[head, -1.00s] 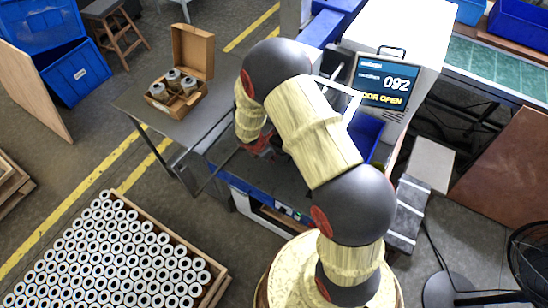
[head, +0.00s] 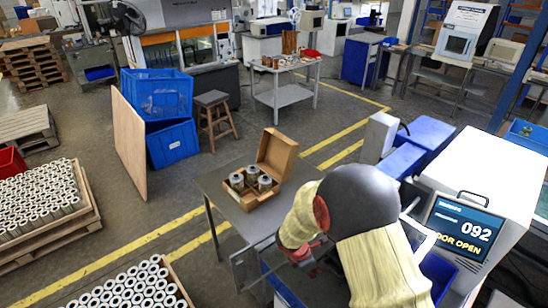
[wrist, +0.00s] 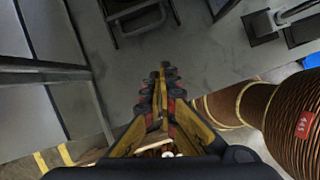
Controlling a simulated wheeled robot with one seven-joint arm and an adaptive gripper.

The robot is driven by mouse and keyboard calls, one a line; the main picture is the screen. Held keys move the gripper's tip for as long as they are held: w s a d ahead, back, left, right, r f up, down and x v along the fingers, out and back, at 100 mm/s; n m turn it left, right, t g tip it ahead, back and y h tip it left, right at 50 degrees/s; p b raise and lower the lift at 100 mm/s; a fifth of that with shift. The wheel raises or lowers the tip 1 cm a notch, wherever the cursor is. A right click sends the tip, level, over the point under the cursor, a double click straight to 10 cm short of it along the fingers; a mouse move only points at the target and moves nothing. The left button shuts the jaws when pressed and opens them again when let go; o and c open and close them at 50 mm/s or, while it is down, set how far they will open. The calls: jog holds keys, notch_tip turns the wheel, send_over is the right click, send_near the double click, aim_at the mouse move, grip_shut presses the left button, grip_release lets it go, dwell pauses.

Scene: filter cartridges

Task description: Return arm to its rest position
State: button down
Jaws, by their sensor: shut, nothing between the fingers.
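My arm is folded in the lower right of the head view, with its dark elbow in front and cream-coloured links. My gripper (head: 302,256), dark and red, hangs beside the front right edge of the grey table (head: 225,185). In the wrist view my gripper (wrist: 163,70) points down with its fingers together, empty, above the grey floor. In the head view an open cardboard box (head: 277,150) stands on the table with a few grey filter cartridges (head: 250,175) in it. My gripper is apart from the box.
A white machine (head: 470,165) with a screen reading 092 and DOOR OPEN stands right of my arm. Crates of white cartridges (head: 130,285) lie at the lower left. Blue bins (head: 160,95) and a stool (head: 212,110) stand behind the table. Floor between is clear.

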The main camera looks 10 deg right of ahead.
jog(key=s+m+g, duration=0.2)
jog(key=s+m, duration=0.4)
jog(key=s+a+r+m+t+y+b, duration=0.1)
jog(key=s+r+m+b, duration=0.4)
jog(key=r, duration=0.7)
jog(key=s+a+r+m+t+y+b, duration=0.1)
jog(key=s+r+m+t+y+b, duration=0.2)
jog(key=s+r+m, duration=0.7)
notch_tip(320, 180, up, 3)
jog(key=s+t+b, duration=0.1)
jog(key=t+b, duration=0.1)
jog(key=shift+s+r+b, duration=0.2)
jog(key=shift+s+b, duration=0.05)
jog(key=shift+b, duration=0.1)
